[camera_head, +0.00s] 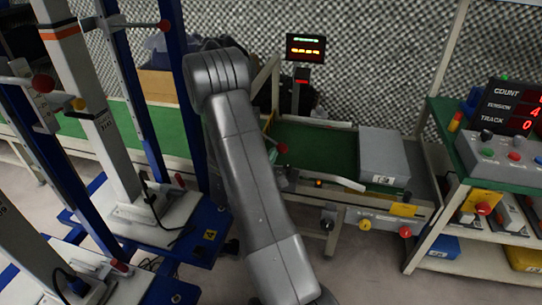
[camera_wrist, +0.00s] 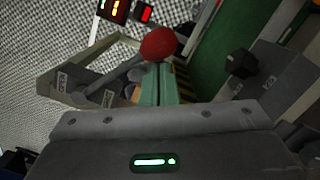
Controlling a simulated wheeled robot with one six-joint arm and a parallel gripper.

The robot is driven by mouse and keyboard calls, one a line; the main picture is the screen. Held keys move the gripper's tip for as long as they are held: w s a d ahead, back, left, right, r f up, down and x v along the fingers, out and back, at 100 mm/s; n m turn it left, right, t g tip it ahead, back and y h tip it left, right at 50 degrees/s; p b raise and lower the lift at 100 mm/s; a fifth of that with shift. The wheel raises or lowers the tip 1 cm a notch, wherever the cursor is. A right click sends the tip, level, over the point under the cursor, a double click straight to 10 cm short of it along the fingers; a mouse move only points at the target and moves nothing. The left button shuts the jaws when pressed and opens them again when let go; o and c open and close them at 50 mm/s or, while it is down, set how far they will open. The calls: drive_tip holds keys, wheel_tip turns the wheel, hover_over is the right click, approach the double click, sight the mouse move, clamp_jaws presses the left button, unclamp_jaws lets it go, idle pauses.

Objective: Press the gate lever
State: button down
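The gate lever (camera_wrist: 122,74) is a grey bar with a red ball knob (camera_wrist: 159,43) at its end, in the upper middle of the wrist view. In the head view its red knob (camera_head: 281,148) shows just right of my arm, by the green conveyor. My gripper (camera_wrist: 160,68) shows as teal fingers close together, with nothing seen between them. The fingertips are just below the red knob in the wrist picture; I cannot tell whether they touch it.
A grey box (camera_head: 383,155) is on the green conveyor (camera_head: 315,143). Conveyor knobs, including a black one (camera_wrist: 240,62), stick out nearby. A shelf with a button panel (camera_head: 503,156) and a red-digit display (camera_head: 512,107) stands right. Blue-framed columns (camera_head: 135,90) stand close on the left.

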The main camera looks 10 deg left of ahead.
drive_tip(key=shift+d+r, duration=0.15)
drive_tip(key=d+r+p, duration=0.2)
drive_tip(key=r+p, duration=0.1)
drive_tip(key=shift+n, duration=0.3)
wheel_tip(320, 180, up, 9)
drive_tip(key=p, duration=0.7)
hover_over(279, 149)
drive_tip(key=s, duration=0.2)
drive_tip(key=shift+w+d, duration=0.2)
drive_tip(key=shift+d, duration=0.25)
